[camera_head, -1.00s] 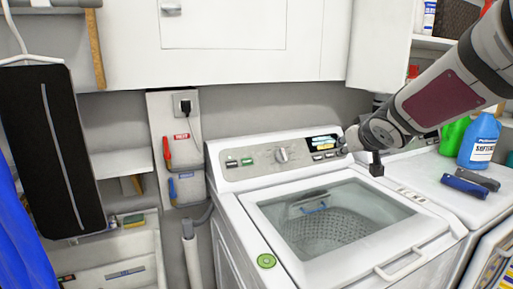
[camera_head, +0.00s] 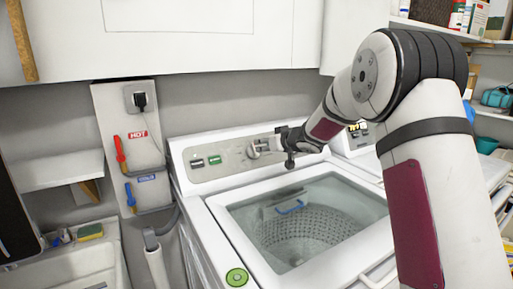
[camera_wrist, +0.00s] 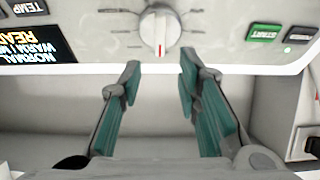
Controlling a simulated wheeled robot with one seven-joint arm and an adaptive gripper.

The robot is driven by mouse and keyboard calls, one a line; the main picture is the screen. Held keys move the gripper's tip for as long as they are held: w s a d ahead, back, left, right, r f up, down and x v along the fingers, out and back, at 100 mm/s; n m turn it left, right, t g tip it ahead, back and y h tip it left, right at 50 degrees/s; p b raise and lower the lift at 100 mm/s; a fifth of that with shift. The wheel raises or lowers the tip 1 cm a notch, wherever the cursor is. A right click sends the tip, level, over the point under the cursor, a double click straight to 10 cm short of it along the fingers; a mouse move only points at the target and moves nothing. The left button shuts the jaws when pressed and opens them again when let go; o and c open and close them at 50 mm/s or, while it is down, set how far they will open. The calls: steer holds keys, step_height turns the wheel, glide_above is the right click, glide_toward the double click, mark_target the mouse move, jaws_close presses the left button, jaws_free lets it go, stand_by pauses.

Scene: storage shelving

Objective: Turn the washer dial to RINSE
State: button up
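The washer dial (camera_head: 251,151) is a round whitish knob on the sloped grey control panel of the white washer (camera_head: 215,212). In the wrist view, where the panel lettering appears upside down, the dial (camera_wrist: 160,31) is at the top centre. Its red mark points toward the bottom of the picture. The small labels around it are unreadable. My gripper (camera_wrist: 160,72) is open and empty, its two green-padded fingers just short of the dial and roughly either side of its line. In the head view my gripper (camera_head: 265,146) is right beside the dial, partly covering the panel.
The green START button (camera_wrist: 264,33) and a dark display (camera_wrist: 35,40) flank the dial in the wrist view. The washer's glass lid (camera_head: 240,213) lies below the panel. White cabinets (camera_head: 180,45) hang above. HOT and cold valve handles (camera_head: 120,152) are on the left wall.

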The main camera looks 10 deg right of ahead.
mark_target(255, 146)
steer(key=x, duration=0.6)
steer(key=shift+w+f, duration=0.15)
steer(key=shift+w, duration=0.05)
jaws_close()
